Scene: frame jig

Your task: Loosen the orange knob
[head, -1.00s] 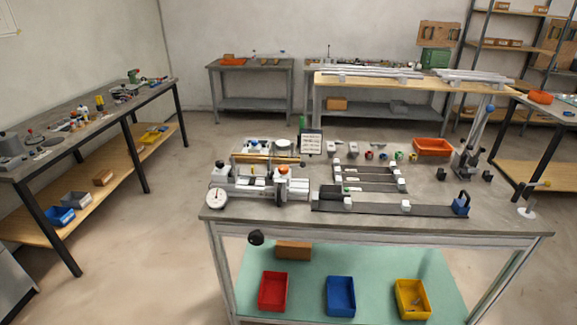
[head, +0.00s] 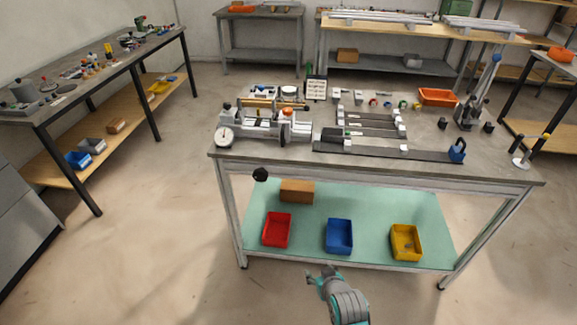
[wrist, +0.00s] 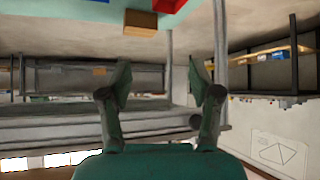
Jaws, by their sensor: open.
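The orange knob (head: 287,111) is a small orange cap on the metal jig (head: 262,127) at the left of the workbench top, in the head view. My gripper (head: 325,277) is low in front of the bench in the head view, well below and apart from the knob. In the wrist view my gripper (wrist: 160,80) shows two green-grey fingers spread apart with nothing between them. The knob is not visible in the wrist view.
The workbench (head: 480,174) has a lower shelf with a red bin (head: 277,230), a blue bin (head: 339,236), a yellow bin (head: 405,243) and a brown box (head: 297,191). A black round knob (head: 260,174) sticks out at the bench front. Floor in front is clear.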

